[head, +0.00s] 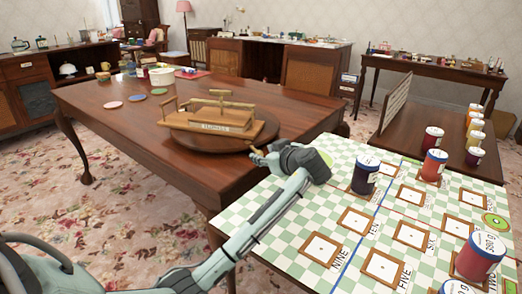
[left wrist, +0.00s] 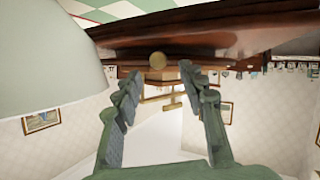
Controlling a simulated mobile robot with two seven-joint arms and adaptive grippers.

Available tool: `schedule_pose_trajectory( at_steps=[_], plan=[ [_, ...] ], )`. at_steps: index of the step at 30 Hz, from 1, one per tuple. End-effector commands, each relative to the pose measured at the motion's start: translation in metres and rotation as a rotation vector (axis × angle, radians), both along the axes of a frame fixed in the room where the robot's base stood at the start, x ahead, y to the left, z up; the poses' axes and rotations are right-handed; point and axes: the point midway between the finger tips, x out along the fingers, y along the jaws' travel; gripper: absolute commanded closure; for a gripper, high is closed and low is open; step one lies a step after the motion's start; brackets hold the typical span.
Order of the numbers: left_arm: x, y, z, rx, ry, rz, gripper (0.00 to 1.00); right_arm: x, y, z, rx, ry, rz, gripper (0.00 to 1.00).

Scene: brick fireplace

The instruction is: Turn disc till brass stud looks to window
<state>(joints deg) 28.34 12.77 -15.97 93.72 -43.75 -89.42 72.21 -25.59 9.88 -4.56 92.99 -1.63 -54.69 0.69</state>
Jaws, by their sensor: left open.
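The disc (head: 180,140) is a round dark wood turntable lying on the long wooden table. It carries a wooden stand (head: 222,120) with a nameplate and crossbars. The brass stud (left wrist: 157,59) shows as a small round knob at the disc's near edge in the left wrist view. In the head view it is hard to separate from my fingertips. My left gripper (head: 266,158) is at the disc's near right edge. In the left wrist view my left gripper (left wrist: 160,72) is open, its fingers either side of the stud's line; contact cannot be told. No window is in view.
A green checkered table (head: 335,185) with several jars and square frames stands at the near right, under my left arm.

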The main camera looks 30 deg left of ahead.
Motion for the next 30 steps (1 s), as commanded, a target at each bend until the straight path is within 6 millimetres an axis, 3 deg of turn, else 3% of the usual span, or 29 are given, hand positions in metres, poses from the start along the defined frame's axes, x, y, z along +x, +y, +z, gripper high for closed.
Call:
schedule_pose_trajectory(
  at_steps=[3, 8, 19, 28, 30],
  plan=[
    [0.009, 0.017, -0.006, 0.002, 0.001, 0.002, 0.59, -0.016, -0.001, -0.012, -0.005, 0.028, 0.010, 0.69],
    [0.018, 0.030, -0.013, 0.001, 0.000, 0.000, 0.59, -0.024, -0.003, -0.020, -0.010, 0.039, 0.016, 0.69],
    [0.021, 0.035, -0.016, 0.000, -0.001, -0.001, 0.60, -0.007, -0.008, -0.018, -0.018, 0.014, 0.020, 0.69],
    [0.021, 0.034, -0.016, 0.000, -0.001, -0.001, 0.98, -0.011, -0.007, -0.019, -0.017, 0.022, 0.017, 0.69],
    [0.021, 0.034, -0.016, 0.000, -0.001, -0.001, 1.00, -0.013, -0.006, -0.019, -0.015, 0.024, 0.017, 0.69]
  ],
)
